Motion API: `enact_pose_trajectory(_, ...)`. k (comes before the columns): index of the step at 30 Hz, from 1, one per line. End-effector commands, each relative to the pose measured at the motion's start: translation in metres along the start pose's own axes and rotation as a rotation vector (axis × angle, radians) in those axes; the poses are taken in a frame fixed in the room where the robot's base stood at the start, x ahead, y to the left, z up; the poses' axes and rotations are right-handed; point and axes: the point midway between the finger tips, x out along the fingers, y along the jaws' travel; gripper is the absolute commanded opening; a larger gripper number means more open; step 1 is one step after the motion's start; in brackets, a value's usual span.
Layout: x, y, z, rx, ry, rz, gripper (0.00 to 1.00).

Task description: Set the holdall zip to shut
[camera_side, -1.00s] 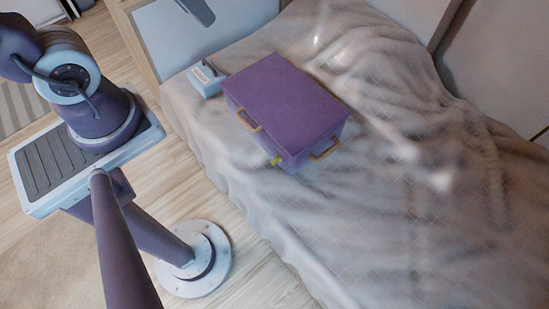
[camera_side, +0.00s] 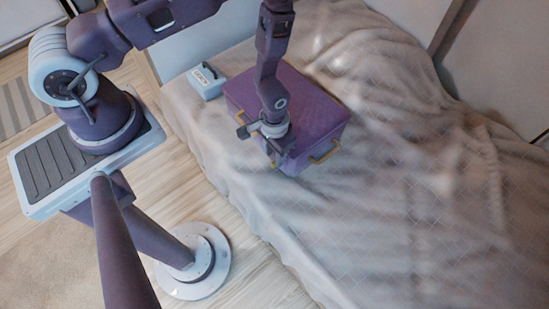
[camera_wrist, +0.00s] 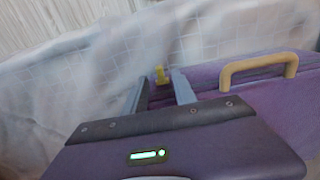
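The purple holdall (camera_side: 312,108) sits on the bed with its top lying flat and tan handles on its sides. One handle (camera_wrist: 258,68) shows at the right in the wrist view. The small yellow zip pull (camera_wrist: 160,74) shows against the holdall's edge in the wrist view; my arm hides it in the side view. My gripper (camera_side: 277,153) is over the holdall's front-left side. In the wrist view my gripper (camera_wrist: 160,86) has its two fingers apart, with the zip pull seen between and just beyond their tips. I cannot tell whether they touch it.
A pale blue box (camera_side: 207,84) with a dark handle stands on the bed behind and left of the holdall. The rumpled bedspread (camera_side: 420,190) is clear to the right. The bed's edge drops to the wooden floor (camera_side: 262,270) at the left.

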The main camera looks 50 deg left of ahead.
Motion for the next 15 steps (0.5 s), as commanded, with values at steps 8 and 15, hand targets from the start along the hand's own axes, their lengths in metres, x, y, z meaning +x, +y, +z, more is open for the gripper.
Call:
enact_pose_trajectory(8, 0.032, 0.000, 0.000, 0.000, 0.000, 0.000, 0.33)
enact_pose_trajectory(15, 0.032, 0.000, 0.000, 0.000, 0.000, 0.000, 0.27)
